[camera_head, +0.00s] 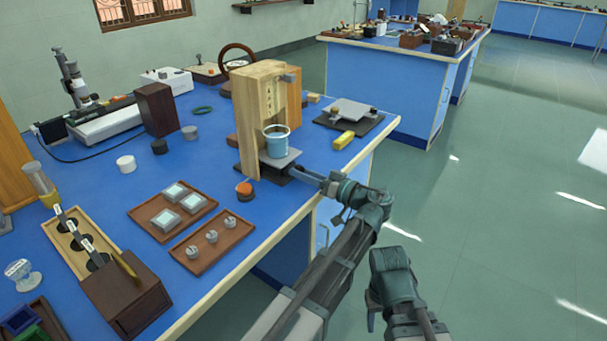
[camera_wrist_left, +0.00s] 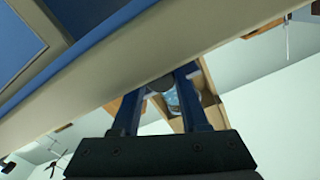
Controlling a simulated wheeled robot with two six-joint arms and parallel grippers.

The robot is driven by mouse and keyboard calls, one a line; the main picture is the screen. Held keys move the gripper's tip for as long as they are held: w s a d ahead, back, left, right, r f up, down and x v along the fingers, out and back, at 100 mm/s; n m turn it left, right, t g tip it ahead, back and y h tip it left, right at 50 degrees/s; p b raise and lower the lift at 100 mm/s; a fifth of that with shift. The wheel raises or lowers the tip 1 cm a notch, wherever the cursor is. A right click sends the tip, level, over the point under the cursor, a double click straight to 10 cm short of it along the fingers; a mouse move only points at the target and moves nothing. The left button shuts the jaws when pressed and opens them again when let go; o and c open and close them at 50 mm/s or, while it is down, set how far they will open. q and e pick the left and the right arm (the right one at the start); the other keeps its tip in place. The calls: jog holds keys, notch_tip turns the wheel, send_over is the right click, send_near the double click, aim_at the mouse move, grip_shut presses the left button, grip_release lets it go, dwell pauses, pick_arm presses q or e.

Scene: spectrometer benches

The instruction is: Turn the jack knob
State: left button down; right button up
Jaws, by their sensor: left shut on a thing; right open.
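The jack shows a grey top plate (camera_head: 281,159) in front of a wooden stand (camera_head: 262,90). A light blue bucket (camera_head: 276,142) sits on the plate. My left gripper (camera_head: 302,174) reaches in from the front right, low beside the jack at the bench edge. In the left wrist view, its two fingers (camera_wrist_left: 160,88) are shut on a dark rounded piece, the jack knob (camera_wrist_left: 157,78). In the head view the knob is hidden by the gripper. My right gripper (camera_head: 374,318) is open and empty, low over the floor off the bench.
The blue bench top (camera_head: 215,150) carries two brown trays (camera_head: 213,247) with small parts, left of the jack. An orange-topped dark knob (camera_head: 244,188) stands near the stand. A yellow block (camera_head: 343,140) and a second flat jack (camera_head: 350,110) lie behind right. Floor on the right is clear.

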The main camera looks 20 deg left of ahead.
dwell(0.4)
pick_arm(q)
jog(key=shift+c, duration=2.1)
grip_release()
